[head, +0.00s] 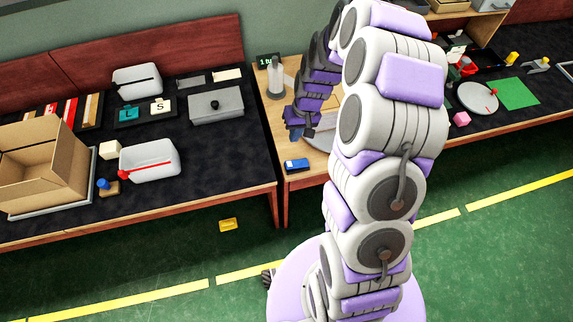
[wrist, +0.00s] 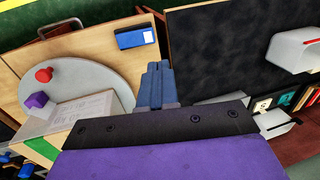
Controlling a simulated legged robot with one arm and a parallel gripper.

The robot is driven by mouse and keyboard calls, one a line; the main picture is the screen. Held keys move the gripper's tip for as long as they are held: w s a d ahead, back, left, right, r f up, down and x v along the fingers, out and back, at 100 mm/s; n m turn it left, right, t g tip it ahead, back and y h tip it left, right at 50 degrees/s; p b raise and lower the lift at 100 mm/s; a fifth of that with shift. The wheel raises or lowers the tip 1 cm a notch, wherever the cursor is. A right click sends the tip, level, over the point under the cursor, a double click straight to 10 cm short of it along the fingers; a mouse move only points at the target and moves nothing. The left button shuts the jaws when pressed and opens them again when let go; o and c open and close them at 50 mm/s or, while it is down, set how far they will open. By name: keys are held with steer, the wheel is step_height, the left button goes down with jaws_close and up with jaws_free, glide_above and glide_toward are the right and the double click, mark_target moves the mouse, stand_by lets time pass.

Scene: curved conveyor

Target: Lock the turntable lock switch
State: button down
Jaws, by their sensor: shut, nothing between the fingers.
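A grey turntable disc (wrist: 75,70) lies on the light wooden table in the wrist view, carrying a red knob-like piece (wrist: 43,75) and a purple block (wrist: 37,100). In the head view only an edge of the disc (head: 322,143) shows behind my arm. A small blue box with a pale strip (wrist: 135,38) sits near the table edge; it also shows in the head view (head: 297,165). I cannot tell for sure which part is the lock switch. My gripper (wrist: 157,68) is shut and empty, right of the disc and apart from the blue box. It is over the table in the head view (head: 299,136).
A black-topped table (head: 225,175) at left holds a cardboard box (head: 35,165), white bins (head: 150,160) and a grey box (head: 215,105). A clear bottle-like object (head: 275,80) stands at the wooden table's back. Another round disc (head: 478,97) lies on the right table.

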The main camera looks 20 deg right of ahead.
steer(key=shift+w+d+f, duration=0.15)
steer(key=shift+d+f, duration=0.05)
steer(key=shift+f, duration=0.55)
steer(key=shift+w+d+f, duration=0.1)
steer(key=shift+d+f, duration=0.05)
steer(key=shift+f, duration=0.55)
steer(key=b, duration=0.2)
glide_toward(286, 165)
steer(key=x, duration=0.7)
steer(key=shift+s, duration=0.1)
